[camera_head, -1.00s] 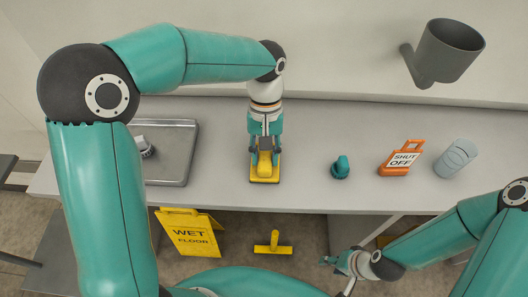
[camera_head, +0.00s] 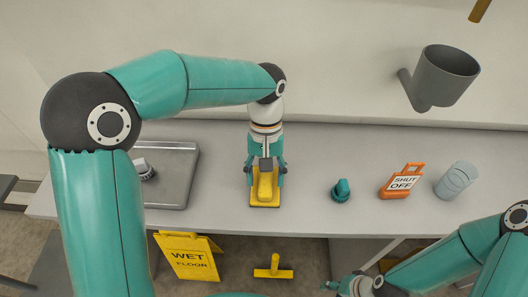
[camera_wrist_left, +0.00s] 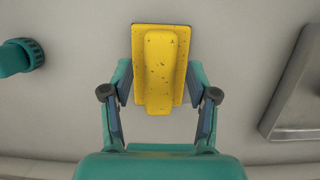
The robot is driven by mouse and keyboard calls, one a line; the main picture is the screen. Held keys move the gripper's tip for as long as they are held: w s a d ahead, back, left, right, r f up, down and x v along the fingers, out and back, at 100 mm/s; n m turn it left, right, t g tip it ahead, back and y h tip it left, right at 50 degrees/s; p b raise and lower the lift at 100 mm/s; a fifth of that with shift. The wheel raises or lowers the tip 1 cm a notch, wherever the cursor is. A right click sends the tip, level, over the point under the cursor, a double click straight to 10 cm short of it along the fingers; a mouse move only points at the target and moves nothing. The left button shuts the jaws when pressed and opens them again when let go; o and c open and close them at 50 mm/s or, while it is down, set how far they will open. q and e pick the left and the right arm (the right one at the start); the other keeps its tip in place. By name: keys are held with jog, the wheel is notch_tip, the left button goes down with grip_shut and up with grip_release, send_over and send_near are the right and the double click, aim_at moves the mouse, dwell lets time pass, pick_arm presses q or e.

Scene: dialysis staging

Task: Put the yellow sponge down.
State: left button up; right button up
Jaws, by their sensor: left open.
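The yellow sponge (camera_head: 264,199) lies flat on the grey counter near its front edge, in the middle of the head view. It has a raised block on a wider base, and dark specks show on it in the left wrist view (camera_wrist_left: 160,70). My left gripper (camera_head: 265,168) is over the sponge's far end. In the left wrist view my left gripper (camera_wrist_left: 160,108) is open, with one finger on each side of the sponge and a gap on both sides. My right gripper (camera_head: 335,287) is low at the bottom edge, in front of the counter, partly cut off.
A metal tray (camera_head: 180,175) lies left of the sponge. To the right stand a teal knob-like object (camera_head: 341,190), an orange shut-off tag (camera_head: 402,181) and a grey-blue cup (camera_head: 455,180). A grey holder (camera_head: 445,75) is on the wall. A wet-floor sign (camera_head: 188,258) stands below.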

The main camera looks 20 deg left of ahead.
pick_arm(q)
jog(key=d+v, duration=0.1)
jog(key=v, duration=1)
jog(key=shift+a, duration=0.5)
jog(key=shift+r+p, duration=0.15)
jog(key=shift+p, duration=0.15)
